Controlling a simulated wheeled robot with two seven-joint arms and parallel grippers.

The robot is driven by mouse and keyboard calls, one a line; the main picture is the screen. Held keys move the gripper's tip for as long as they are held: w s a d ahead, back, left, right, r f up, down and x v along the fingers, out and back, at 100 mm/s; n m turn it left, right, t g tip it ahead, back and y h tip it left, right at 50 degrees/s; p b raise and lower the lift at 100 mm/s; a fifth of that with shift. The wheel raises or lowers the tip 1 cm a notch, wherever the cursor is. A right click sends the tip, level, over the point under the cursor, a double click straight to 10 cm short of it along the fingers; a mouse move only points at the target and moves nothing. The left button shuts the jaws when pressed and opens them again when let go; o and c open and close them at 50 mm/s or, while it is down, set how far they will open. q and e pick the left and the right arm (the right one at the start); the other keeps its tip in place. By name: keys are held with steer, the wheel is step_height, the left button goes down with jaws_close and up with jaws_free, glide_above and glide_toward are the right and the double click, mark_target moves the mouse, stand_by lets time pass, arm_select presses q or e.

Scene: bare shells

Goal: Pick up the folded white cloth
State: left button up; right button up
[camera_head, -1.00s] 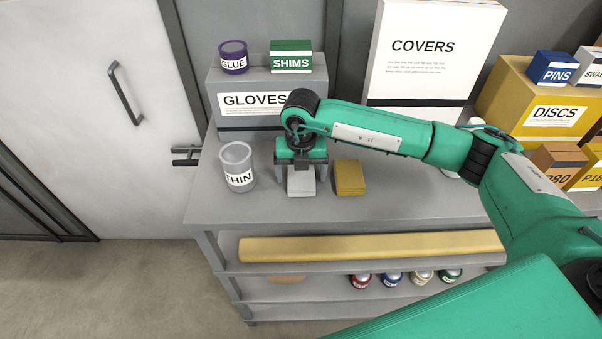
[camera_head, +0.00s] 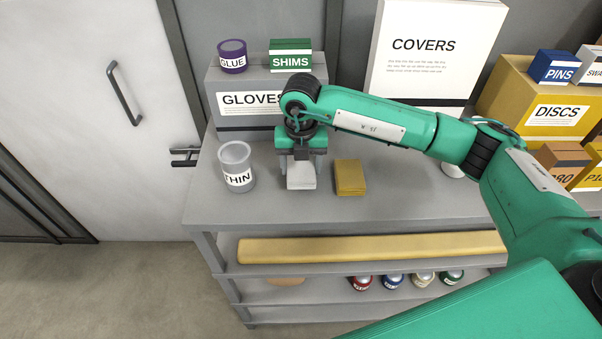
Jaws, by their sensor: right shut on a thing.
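The folded white cloth (camera_head: 301,181) is a small pale block at the front left of the grey shelf top. My right gripper (camera_head: 301,170) points down over it, with a finger on each side, and is shut on it. The cloth appears slightly above the surface, though the gap under it is hard to see. The gripper body hides its rear part. My left gripper is not in view.
A folded mustard cloth (camera_head: 350,178) lies close to the right. A grey tin marked THIN (camera_head: 237,166) stands to the left. The GLOVES box (camera_head: 250,100) is behind, with GLUE (camera_head: 232,57) and SHIMS (camera_head: 290,55) on it. The front shelf edge is near.

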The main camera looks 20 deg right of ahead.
mark_target(301, 165)
step_height(301, 165, up, 17)
steer(key=b, duration=0.5)
steer(key=shift+o, duration=0.4)
